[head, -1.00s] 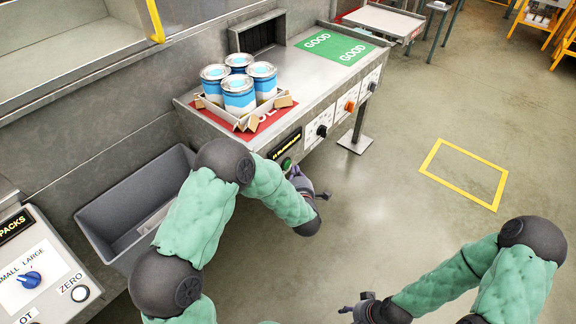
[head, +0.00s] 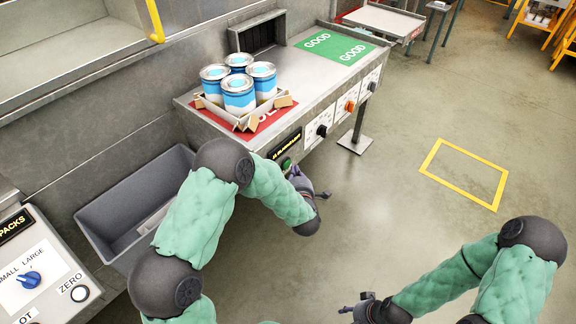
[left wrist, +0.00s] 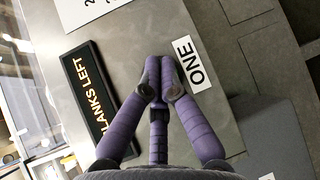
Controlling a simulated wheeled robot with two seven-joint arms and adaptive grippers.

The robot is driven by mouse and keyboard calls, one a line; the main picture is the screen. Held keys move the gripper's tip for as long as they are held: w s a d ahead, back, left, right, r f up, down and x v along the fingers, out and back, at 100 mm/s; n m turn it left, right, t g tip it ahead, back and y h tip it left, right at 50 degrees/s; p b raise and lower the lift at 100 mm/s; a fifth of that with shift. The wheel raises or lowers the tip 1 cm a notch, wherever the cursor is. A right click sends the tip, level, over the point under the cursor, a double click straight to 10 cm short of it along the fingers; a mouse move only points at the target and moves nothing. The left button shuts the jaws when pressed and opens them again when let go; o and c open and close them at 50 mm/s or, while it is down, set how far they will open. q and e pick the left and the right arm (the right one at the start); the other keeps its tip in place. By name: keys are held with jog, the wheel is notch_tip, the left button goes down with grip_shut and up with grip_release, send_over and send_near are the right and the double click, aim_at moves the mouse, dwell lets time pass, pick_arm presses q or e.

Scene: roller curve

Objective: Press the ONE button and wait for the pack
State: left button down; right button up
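The white ONE label (left wrist: 189,65) is on the grey panel in the left wrist view. My left gripper (left wrist: 160,85) has its purple fingers together and empty, with the tips beside this label. No button shows clearly there; the fingers may cover it. In the head view my left gripper (head: 318,193) is at the machine's front, near a small green round part (head: 286,166) below the dark display. Several blue-and-white cans (head: 238,93) stand in an open cardboard tray (head: 213,108) on the bench. My right gripper (head: 357,308) is low at the bottom, its fingers unclear.
The tray rests on a red mat (head: 272,118); a green GOOD mat (head: 333,47) is bare. Knobs (head: 321,131) line the bench front. A grey bin (head: 115,203) stands below left, with a PACKS panel (head: 48,262) nearby.

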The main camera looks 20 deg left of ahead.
pick_arm(q)
jog(key=shift+w+a, duration=0.1)
jog(key=shift+a, duration=0.25)
